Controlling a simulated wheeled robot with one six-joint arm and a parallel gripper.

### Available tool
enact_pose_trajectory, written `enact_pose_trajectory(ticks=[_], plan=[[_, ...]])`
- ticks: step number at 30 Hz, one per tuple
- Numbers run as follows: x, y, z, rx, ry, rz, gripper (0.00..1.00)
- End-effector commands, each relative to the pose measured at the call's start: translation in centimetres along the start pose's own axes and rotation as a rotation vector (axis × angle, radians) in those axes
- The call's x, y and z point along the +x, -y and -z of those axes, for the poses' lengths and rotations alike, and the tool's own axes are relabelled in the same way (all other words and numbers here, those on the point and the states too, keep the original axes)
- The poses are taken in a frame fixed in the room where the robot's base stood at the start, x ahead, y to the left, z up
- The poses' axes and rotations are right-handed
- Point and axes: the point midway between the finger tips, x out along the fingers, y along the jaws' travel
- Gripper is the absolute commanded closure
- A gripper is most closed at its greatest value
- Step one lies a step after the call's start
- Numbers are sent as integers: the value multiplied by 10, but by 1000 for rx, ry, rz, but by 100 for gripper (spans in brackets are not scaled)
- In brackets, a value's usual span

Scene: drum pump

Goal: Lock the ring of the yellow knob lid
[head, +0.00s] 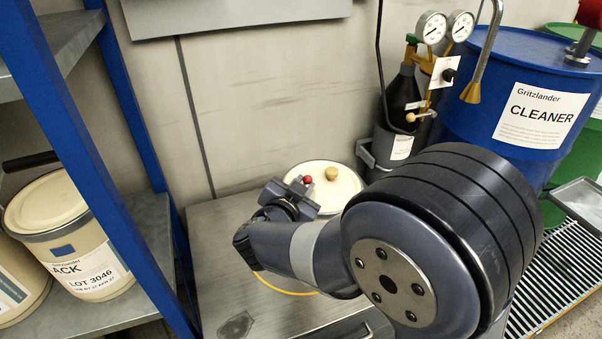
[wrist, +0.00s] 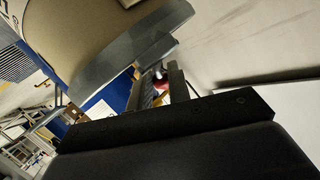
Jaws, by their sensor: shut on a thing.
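The pale lid (head: 335,197) with its yellow knob (head: 331,174) sits on a container on the metal bench, behind my arm. A red ball (head: 307,179) shows at the lid's left edge, at my gripper (head: 303,188). In the wrist view the red ball (wrist: 161,82) lies between the two fingers, beside a grey ring (wrist: 130,52) around a tan container (wrist: 95,25). My gripper is shut on the red-ball handle. My arm hides the container's front and most of the ring in the head view, so I cannot tell how far the ring is closed.
The metal bench (head: 225,235) is clear to the left of my arm. A blue shelf (head: 95,150) with labelled pails (head: 75,235) stands at the left. A dark bottle with gauges (head: 402,95) and a blue CLEANER drum (head: 480,90) stand behind at the right.

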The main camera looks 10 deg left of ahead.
Motion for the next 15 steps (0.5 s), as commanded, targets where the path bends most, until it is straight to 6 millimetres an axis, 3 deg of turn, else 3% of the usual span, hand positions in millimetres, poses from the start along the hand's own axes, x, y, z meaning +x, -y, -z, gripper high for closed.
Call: enact_pose_trajectory(ticks=[15], plan=[[3, -3, -2, 70, 108, -27, 100]])
